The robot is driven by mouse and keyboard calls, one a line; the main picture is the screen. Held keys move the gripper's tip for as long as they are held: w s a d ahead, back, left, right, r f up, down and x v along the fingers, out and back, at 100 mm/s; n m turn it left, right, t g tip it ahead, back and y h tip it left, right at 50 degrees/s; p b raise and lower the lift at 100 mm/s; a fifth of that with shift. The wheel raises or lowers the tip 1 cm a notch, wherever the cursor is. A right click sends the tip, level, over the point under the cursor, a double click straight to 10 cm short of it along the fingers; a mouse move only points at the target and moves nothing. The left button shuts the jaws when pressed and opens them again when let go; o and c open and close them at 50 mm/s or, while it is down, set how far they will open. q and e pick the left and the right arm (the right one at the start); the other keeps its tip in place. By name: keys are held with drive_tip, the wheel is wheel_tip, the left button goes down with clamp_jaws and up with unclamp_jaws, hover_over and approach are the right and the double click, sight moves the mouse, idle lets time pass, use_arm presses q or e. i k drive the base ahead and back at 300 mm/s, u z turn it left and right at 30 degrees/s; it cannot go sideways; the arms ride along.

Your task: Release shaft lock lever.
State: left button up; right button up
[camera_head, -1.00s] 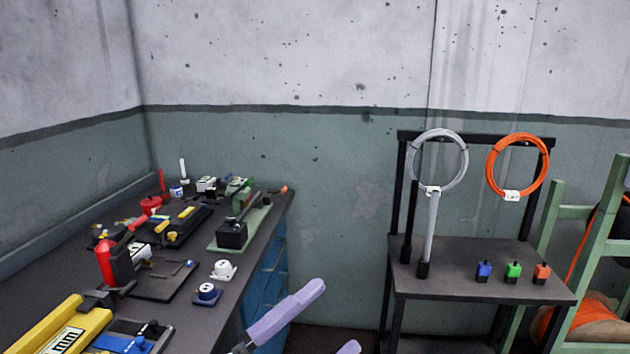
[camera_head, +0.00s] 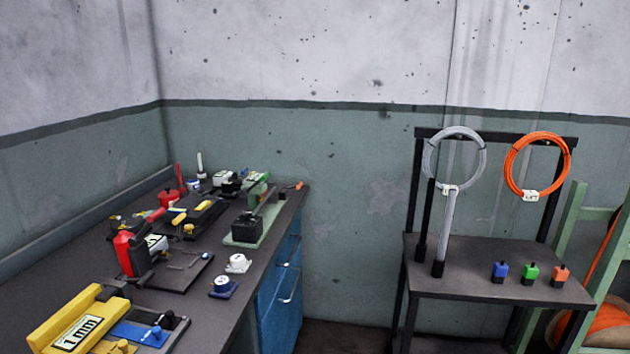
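No part is marked as the shaft lock lever, and I cannot tell which one it is. Several lever-like parts show on the dark workbench (camera_head: 215,318). A device with a thick red handle (camera_head: 123,252) stands upright at the left on a dark base plate (camera_head: 188,272). Farther back, a black block with a slanted dark lever (camera_head: 266,203) sits on a green plate (camera_head: 277,228). A thin upright white lever (camera_head: 199,163) and a red lever (camera_head: 179,173) stand near the back wall. Neither gripper is in view.
A yellow block marked 1 mm (camera_head: 48,333) and a blue block (camera_head: 136,333) lie at the near left. White (camera_head: 237,263) and blue (camera_head: 222,287) knobs sit near the bench edge. A dark stand (camera_head: 490,283) with grey (camera_head: 483,160) and orange (camera_head: 512,180) coils is at the right.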

sight(301, 184)
drive_tip(key=z, duration=0.7)
drive_tip(key=i, duration=1.85)
drive_tip(key=u, duration=0.2)
